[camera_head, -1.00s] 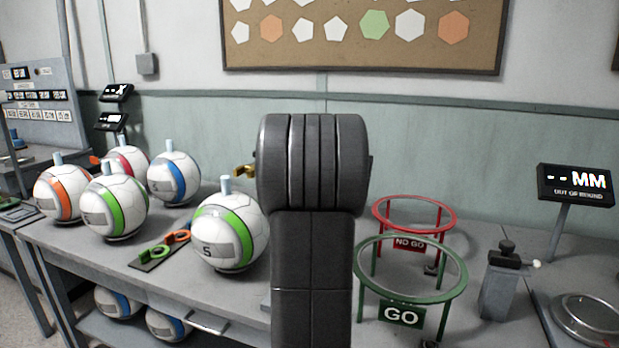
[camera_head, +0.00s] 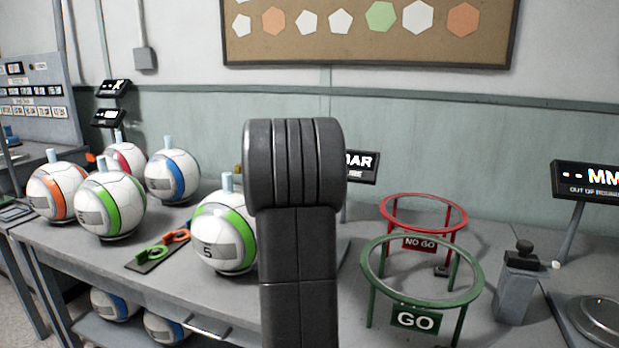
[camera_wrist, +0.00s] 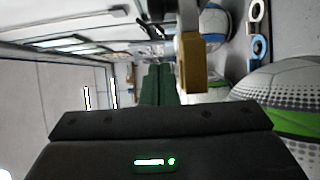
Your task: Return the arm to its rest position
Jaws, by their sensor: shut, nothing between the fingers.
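My arm (camera_head: 297,220) stands upright in the middle of the head view, its dark rounded joint on top. My gripper does not show in the head view. In the wrist view my gripper (camera_wrist: 157,80) shows as dark green fingers held together, with nothing between them, above its dark body with a lit green display. A brass-coloured block (camera_wrist: 192,65) lies just right of the fingers in that view; contact cannot be told. A white ball with a green band (camera_wrist: 295,95) fills the wrist view's right side.
The bench holds a ball marked 5 (camera_head: 222,232), several other balls at left, a red NO GO ring (camera_head: 424,201), a green GO ring (camera_head: 422,298) and a grey stamp-like block (camera_head: 518,285). A dark display (camera_head: 362,166) stands behind my arm; another (camera_head: 590,181) is at right.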

